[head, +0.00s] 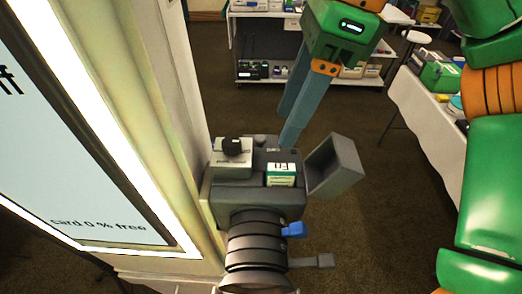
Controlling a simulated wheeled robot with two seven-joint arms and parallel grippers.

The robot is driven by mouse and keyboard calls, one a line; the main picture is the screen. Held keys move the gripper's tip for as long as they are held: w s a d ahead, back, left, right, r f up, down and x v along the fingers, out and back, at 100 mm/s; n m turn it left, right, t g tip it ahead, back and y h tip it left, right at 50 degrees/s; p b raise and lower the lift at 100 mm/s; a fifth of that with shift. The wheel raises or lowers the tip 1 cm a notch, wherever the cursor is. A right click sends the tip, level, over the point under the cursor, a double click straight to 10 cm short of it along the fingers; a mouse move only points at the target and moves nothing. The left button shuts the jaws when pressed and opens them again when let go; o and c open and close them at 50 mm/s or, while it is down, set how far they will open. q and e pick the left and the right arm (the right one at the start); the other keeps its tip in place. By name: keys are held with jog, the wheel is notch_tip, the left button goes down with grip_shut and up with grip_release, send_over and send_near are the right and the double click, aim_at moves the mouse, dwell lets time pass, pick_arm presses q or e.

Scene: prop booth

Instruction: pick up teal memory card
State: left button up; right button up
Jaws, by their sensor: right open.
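The teal memory card (281,174), with a white label reading "Fu", sits in the top of a dark grey camera (234,197). Its upper part stands out and its lower part is hidden in the camera body. My right gripper (287,126) comes down from the upper right with its two long blue-grey fingers apart and empty. Its tips are above and behind the card in the picture, and I see no contact with it. My left gripper is not in view.
A grey flap or hood (336,167) juts from the camera's right side. A blue lever (294,230) is on its lens. A lit screen (75,150) reading "card 0 % free" stands left. A white-clothed table (425,125) is right and a shelf (262,50) behind.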

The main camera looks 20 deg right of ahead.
aim_at(283, 167)
jog(key=s+f, duration=0.2)
jog(key=s, duration=0.1)
jog(key=s+f, duration=0.1)
jog(key=f, duration=0.1)
jog(key=shift+s+a+b, duration=0.3)
jog(key=shift+s+b, duration=0.05)
jog(key=shift+b, duration=0.05)
jog(key=shift+w+a+f, duration=0.45)
jog(key=shift+w+f, duration=0.25)
jog(key=shift+w, duration=0.35)
jog(key=shift+c, duration=0.6)
jog(key=c, duration=0.4)
jog(key=shift+s+d, duration=0.1)
jog(key=shift+s, duration=0.1)
grip_shut()
jog(key=shift+s, duration=0.3)
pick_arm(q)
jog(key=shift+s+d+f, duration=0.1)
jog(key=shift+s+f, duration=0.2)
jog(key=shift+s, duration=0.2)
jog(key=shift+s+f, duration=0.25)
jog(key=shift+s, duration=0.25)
pick_arm(e)
jog(key=shift+w, duration=0.1)
jog(key=shift+w, duration=0.1)
